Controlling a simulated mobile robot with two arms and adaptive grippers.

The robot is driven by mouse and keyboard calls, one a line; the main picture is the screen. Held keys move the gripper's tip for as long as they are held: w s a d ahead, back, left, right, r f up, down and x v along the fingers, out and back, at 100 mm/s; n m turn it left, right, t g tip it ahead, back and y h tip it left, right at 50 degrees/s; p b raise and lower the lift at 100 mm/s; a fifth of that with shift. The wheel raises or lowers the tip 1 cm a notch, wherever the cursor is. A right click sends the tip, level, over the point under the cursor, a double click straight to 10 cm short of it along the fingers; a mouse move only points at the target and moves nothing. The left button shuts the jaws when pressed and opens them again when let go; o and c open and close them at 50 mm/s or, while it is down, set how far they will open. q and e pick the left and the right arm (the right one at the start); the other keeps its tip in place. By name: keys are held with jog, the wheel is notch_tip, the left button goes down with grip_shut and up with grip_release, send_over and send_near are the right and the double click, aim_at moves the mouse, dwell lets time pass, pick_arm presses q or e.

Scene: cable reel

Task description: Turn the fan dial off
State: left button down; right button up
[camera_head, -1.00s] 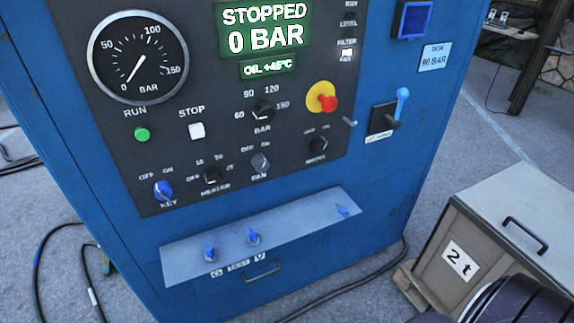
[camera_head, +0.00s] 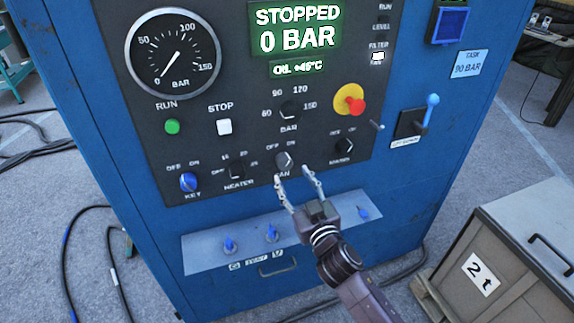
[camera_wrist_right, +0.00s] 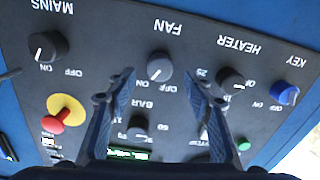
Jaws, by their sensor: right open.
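The grey fan dial (camera_head: 284,160) is on the dark control panel, under its OFF and ON marks. It also shows upside down in the right wrist view (camera_wrist_right: 159,66), where its white pointer line appears to lean toward the ON side. My right gripper (camera_head: 293,175) is open and empty in front of the panel, just below the dial. In the right wrist view its two fingertips (camera_wrist_right: 158,74) lie either side of the dial in the picture, with gaps. I cannot tell how far they are from the panel. My left gripper is not in view.
The heater dial (camera_head: 236,170) and mains dial (camera_head: 344,146) flank the fan dial. The bar dial (camera_head: 290,110) and red emergency button (camera_head: 357,106) are above. A grey plate (camera_head: 205,253) with small blue levers lies below. A lidded box (camera_head: 500,262) stands at right.

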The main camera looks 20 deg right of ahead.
aim_at(287, 166)
jog(key=shift+w+a+f+p, duration=0.1)
jog(key=shift+w+p, duration=0.3)
jog(key=shift+w, duration=2.7)
jog(key=shift+c, duration=0.4)
jog(key=c, duration=1.1)
jog(key=shift+n, duration=0.3)
jog(key=n, duration=1.1)
jog(key=shift+n, duration=0.4)
